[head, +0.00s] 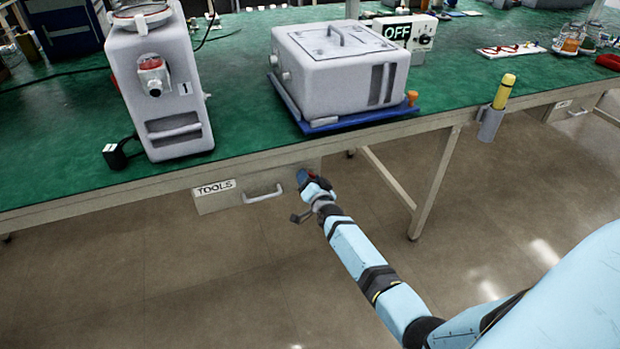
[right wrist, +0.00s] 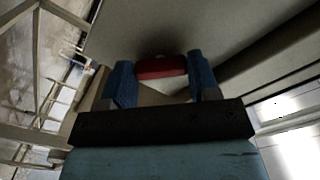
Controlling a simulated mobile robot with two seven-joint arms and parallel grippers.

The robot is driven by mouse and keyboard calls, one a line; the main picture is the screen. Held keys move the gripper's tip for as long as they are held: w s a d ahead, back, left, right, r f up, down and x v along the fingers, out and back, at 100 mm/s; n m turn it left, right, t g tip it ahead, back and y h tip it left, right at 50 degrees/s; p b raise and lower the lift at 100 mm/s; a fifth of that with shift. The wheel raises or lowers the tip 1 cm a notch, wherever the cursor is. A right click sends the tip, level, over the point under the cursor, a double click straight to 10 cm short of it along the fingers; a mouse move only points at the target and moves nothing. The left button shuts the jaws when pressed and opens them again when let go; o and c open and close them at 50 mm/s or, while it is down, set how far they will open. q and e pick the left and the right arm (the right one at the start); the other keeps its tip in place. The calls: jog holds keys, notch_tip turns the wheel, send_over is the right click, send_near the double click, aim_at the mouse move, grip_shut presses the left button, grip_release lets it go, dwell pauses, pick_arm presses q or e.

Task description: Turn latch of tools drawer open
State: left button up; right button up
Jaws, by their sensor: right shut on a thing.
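The tools drawer (head: 232,198) hangs under the green bench top, with a "TOOLS" label and a pale bar handle (head: 263,195) on its front. My right gripper (head: 303,177) is at the right end of the drawer front, to the right of the handle. In the right wrist view, its two blue fingers (right wrist: 161,78) stand either side of a red latch (right wrist: 160,67) and are shut on it. In the head view the latch is hidden by the gripper. The drawer looks closed. My left gripper is not in view.
On the green bench (head: 240,110) stand a grey canister machine (head: 180,110) marked 1 and a grey box unit (head: 335,65) on a blue tray. A yellow cylinder sits in a grey holder (head: 490,122) on the bench edge. A bench leg (head: 436,180) stands right of my right gripper.

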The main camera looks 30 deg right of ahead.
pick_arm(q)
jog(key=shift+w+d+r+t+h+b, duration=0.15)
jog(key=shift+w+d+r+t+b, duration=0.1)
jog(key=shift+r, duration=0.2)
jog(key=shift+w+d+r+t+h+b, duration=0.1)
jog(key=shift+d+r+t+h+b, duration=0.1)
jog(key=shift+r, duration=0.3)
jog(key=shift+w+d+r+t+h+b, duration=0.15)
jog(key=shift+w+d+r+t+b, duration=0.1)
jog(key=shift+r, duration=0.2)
pick_arm(e)
jog(key=shift+a+r+m, duration=0.1)
jog(key=shift+m, duration=4.9)
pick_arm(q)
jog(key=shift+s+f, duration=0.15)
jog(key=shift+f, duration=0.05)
pick_arm(e)
jog(key=o, duration=0.9)
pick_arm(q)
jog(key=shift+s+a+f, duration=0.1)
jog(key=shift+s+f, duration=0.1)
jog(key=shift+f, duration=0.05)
